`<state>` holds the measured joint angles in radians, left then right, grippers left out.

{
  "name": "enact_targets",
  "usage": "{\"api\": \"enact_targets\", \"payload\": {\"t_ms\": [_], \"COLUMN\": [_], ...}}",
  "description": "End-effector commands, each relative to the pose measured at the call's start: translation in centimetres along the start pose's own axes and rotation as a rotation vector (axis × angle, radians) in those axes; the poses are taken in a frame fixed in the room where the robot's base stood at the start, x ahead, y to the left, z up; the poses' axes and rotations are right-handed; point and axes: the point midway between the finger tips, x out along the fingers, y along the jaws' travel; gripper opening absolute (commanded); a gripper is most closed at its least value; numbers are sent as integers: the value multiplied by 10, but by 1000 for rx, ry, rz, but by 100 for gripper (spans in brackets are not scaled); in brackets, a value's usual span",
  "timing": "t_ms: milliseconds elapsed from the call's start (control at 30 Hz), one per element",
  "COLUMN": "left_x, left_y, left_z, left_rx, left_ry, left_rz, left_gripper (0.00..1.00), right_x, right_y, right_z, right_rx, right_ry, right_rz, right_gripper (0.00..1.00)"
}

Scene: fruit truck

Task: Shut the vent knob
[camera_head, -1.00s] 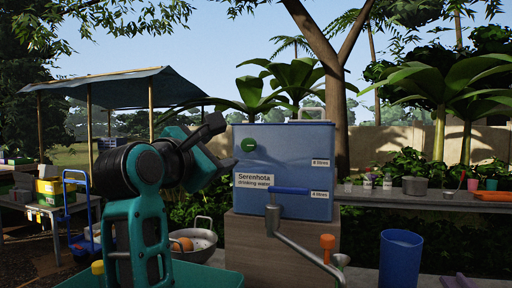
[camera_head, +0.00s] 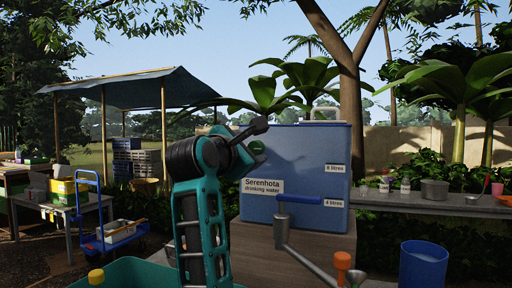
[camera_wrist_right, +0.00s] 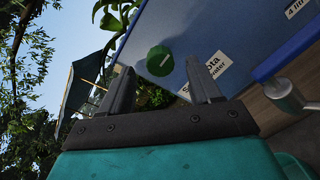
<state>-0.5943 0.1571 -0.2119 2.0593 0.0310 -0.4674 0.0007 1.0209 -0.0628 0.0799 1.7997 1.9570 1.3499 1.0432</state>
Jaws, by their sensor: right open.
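The vent knob, round and green with a pale line across its face (camera_wrist_right: 160,61), sits on the side of the blue water tank (camera_head: 312,165) above the "Serenhota drinking water" label. In the head view the vent knob (camera_head: 257,147) is partly hidden behind my right gripper (camera_head: 254,140). In the right wrist view my right gripper (camera_wrist_right: 160,68) is open and empty, its two dark fingers pointing towards the knob, which shows between and beyond the fingertips. I see no contact. My left gripper is out of view.
A blue-handled lever (camera_head: 300,199) on a metal pipe stands in front of the tank, with an orange knob (camera_head: 343,261) at its right. A blue bucket (camera_head: 423,265) stands at the lower right. A stall with a blue cart (camera_head: 112,232) is at the left.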

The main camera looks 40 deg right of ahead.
Motion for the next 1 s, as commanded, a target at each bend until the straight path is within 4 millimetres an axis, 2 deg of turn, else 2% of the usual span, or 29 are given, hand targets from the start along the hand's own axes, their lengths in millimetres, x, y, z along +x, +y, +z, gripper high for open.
{"api": "enact_targets", "payload": {"t_ms": [100,300,667,1000], "left_x": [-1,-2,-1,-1], "left_y": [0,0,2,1], "left_z": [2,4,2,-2], "left_rx": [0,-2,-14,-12], "left_ry": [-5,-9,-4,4], "left_rz": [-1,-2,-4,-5], "left_gripper": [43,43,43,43], "right_x": [22,43,47,47], "right_y": [0,1,0,0], "right_z": [1,0,0,0], "right_rx": [-3,-1,0,0], "right_ry": [-2,-1,0,0], "right_rz": [-2,1,1,0], "right_gripper": [63,63,63,30]}}
